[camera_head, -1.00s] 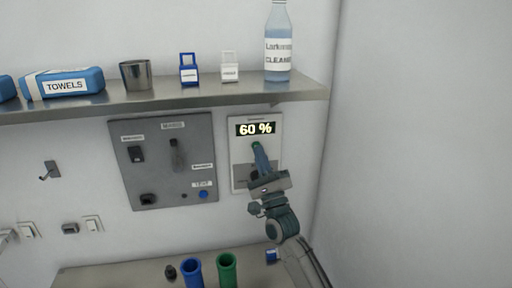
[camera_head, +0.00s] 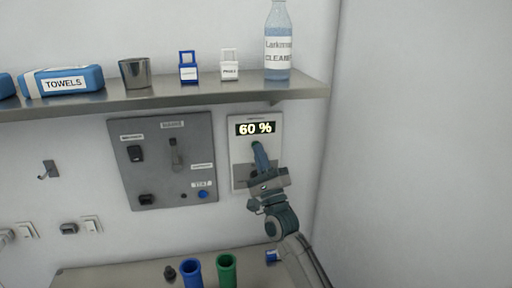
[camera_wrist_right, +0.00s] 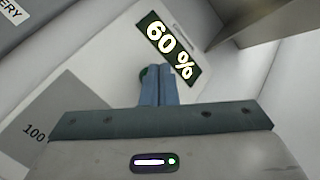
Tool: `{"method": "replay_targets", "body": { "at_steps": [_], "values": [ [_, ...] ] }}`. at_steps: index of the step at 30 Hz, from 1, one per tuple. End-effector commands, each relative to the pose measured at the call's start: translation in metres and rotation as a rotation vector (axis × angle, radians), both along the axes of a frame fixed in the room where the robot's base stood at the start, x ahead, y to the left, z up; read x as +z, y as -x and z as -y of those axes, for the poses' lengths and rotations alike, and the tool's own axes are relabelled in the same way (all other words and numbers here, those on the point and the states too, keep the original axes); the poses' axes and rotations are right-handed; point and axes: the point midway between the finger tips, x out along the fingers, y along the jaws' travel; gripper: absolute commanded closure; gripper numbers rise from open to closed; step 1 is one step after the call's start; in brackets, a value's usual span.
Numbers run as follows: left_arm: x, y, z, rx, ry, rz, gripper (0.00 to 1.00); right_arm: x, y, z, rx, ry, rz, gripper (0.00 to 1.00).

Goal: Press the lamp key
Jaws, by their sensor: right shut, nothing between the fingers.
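A white wall panel (camera_head: 234,152) carries a dark display (camera_head: 255,128) that reads 60 %; the display also shows in the right wrist view (camera_wrist_right: 170,48). A green key (camera_head: 255,144) sits just below the display, and its edge shows in the right wrist view (camera_wrist_right: 143,74). My right gripper (camera_head: 257,148) is shut and empty, with its blue fingertips at the green key and hiding most of it. I cannot tell whether the tips touch the key. My left gripper is not in view.
A grey panel (camera_head: 155,175) with switches is left of the white panel. Above, a metal shelf (camera_head: 200,93) holds a cleaner bottle (camera_head: 278,45), a cup (camera_head: 135,73) and towels (camera_head: 62,81). Blue (camera_head: 192,272) and green (camera_head: 227,270) tubes stand below. The right wall is bare.

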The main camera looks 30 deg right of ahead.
Motion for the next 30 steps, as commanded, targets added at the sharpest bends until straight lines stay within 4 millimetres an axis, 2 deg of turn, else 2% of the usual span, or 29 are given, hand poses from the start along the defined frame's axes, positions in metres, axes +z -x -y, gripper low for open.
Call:
{"method": "replay_targets", "body": {
  "at_steps": [8,18,26,30],
  "values": [
    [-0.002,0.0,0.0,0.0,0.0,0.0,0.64,0.0,-0.001,0.0,0.0,0.0,0.0,1.0],
    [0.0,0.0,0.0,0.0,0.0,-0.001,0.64,0.0,0.009,-0.002,-0.001,0.001,0.0,1.0],
    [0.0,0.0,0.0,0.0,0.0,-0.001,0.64,0.0,0.01,-0.003,0.0,0.0,0.0,1.0],
    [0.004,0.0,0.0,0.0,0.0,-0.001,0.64,0.0,0.02,-0.005,0.001,-0.001,-0.002,1.0]
  ]
}}
